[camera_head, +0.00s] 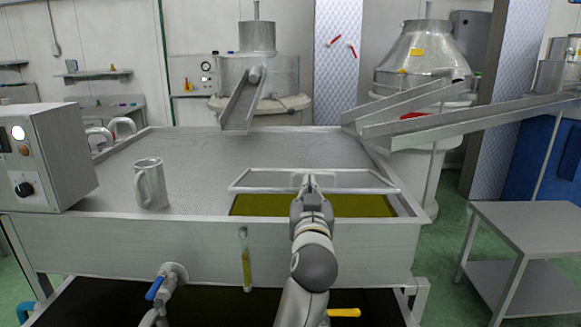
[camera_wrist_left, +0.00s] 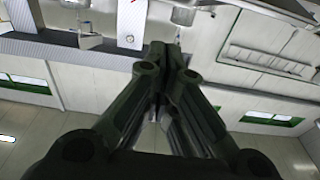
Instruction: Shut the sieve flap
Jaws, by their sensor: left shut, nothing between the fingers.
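The sieve flap (camera_head: 352,180) is a pale framed panel at the front right of the steel sieve table (camera_head: 235,148). It stands partly open, with a yellow-green liquid (camera_head: 362,206) showing in the opening in front of and below it. My left gripper (camera_head: 309,180) is shut and empty, and its tip overlaps the middle of the flap in the head view. I cannot tell whether it touches the flap. In the left wrist view the closed fingers (camera_wrist_left: 163,55) show, but I cannot make out the flap there. My right gripper is not in view.
A metal mug (camera_head: 151,184) stands on the table's left part, beside a grey control box (camera_head: 50,158). Metal chutes (camera_head: 440,118) reach in from the right. A valve with a blue handle (camera_head: 155,287) is at the lower front. A low steel side table (camera_head: 530,228) stands at right.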

